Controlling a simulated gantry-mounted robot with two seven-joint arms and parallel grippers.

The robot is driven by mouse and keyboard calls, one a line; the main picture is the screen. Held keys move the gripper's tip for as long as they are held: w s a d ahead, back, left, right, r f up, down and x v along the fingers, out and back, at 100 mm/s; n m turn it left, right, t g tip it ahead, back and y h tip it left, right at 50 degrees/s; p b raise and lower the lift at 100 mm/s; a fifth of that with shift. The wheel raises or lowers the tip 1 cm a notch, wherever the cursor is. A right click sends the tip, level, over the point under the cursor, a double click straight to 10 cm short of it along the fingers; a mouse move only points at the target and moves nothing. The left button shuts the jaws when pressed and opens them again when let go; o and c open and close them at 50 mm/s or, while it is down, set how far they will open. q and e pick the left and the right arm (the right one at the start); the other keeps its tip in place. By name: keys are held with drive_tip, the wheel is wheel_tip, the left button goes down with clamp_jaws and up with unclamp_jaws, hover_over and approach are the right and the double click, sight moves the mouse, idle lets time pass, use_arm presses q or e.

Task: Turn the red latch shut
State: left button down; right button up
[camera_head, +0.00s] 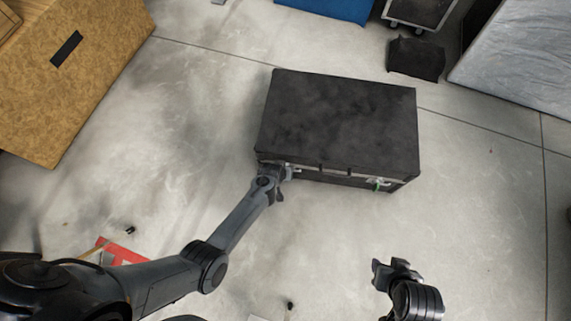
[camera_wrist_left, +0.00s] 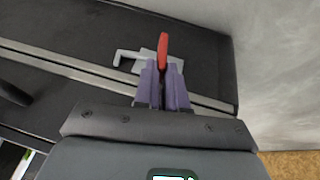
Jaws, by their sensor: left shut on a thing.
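A black case (camera_head: 340,122) stands closed on the concrete floor in the head view. The red latch (camera_wrist_left: 163,50) shows in the left wrist view, upright between my left fingertips, on a pale metal plate (camera_wrist_left: 130,56) on the case's front. My left gripper (camera_wrist_left: 163,75) is shut on the red latch; in the head view the left gripper (camera_head: 284,176) is at the case's front left and hides the latch. A green latch (camera_head: 378,184) is at the case's front right. My right gripper (camera_head: 394,268) hangs clear of the case at lower right; its fingers are not clear enough to read.
A wooden crate (camera_head: 70,75) stands at the upper left. A blue item (camera_head: 335,8), a dark bag (camera_head: 416,58) and a grey padded item (camera_head: 520,62) are at the back. Small debris (camera_head: 130,230) lies at the lower left. Floor right of the case is clear.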

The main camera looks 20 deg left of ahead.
use_arm(q)
drive_tip(key=shift+s+a+f+n+t+h, duration=0.15)
drive_tip(key=shift+a+t+h, duration=0.15)
drive_tip(key=shift+h, duration=0.45)
drive_tip(key=shift+a+f+n+t+h, duration=0.15)
drive_tip(key=shift+a+n+h, duration=0.1)
drive_tip(key=shift+h, duration=0.55)
drive_tip(key=shift+s+a+f+n+t+h, duration=0.1)
drive_tip(key=shift+a+t+h, duration=0.2)
drive_tip(key=shift+h, duration=0.45)
drive_tip(key=c, duration=1.2)
unclamp_jaws()
drive_tip(key=shift+r, duration=0.1)
